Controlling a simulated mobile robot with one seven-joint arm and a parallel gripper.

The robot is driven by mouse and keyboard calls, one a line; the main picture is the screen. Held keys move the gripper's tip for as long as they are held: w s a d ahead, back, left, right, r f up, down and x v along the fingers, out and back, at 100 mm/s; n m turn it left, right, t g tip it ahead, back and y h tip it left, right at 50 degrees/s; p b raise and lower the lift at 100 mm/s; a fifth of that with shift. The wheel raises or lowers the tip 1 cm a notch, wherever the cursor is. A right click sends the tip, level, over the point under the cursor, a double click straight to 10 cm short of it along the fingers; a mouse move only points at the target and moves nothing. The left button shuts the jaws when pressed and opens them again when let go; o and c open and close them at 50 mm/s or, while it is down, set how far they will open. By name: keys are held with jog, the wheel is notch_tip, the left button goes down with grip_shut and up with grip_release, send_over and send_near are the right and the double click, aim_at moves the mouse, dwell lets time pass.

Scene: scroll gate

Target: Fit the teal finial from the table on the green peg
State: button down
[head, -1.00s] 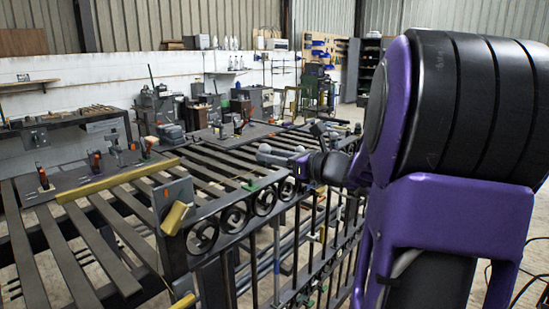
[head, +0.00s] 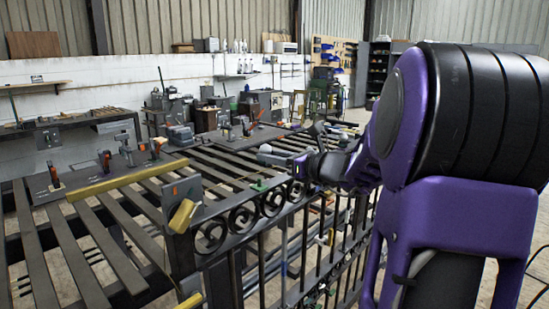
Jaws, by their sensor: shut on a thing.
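The green peg (head: 259,186) shows as a small green spot on the near edge of the slatted metal table, above the scroll gate's top rail. My gripper (head: 297,167) is at the far end of my purple and black arm, just to the right of the peg in the picture and over the gate's top rail. I cannot tell the gap between gripper and peg.
The scroll gate (head: 240,232) with upright bars runs along the table's near side. A yellow bar (head: 130,179) and a clamp with a yellow handle (head: 183,214) are at the left. Toggle clamps (head: 105,160) stand farther back. My arm hides much of the right.

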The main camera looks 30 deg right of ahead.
jog(key=shift+f+b+x, duration=0.25)
jog(key=shift+b+x, duration=0.25)
jog(key=shift+x, duration=0.85)
jog(key=shift+f+b, duration=1)
jog(key=shift+f, duration=0.2)
jog(key=shift+s+d+f+b, duration=0.1)
jog(key=shift+s+f+b, duration=0.05)
jog(key=shift+f+b, duration=0.7)
jog(key=shift+f, duration=1)
dwell(0.4)
jog(key=shift+c, duration=2.4)
grip_release()
jog(key=p+v, duration=0.2)
jog(key=v, duration=1.5)
jog(key=shift+s, duration=0.2)
jog(key=shift+d, duration=0.1)
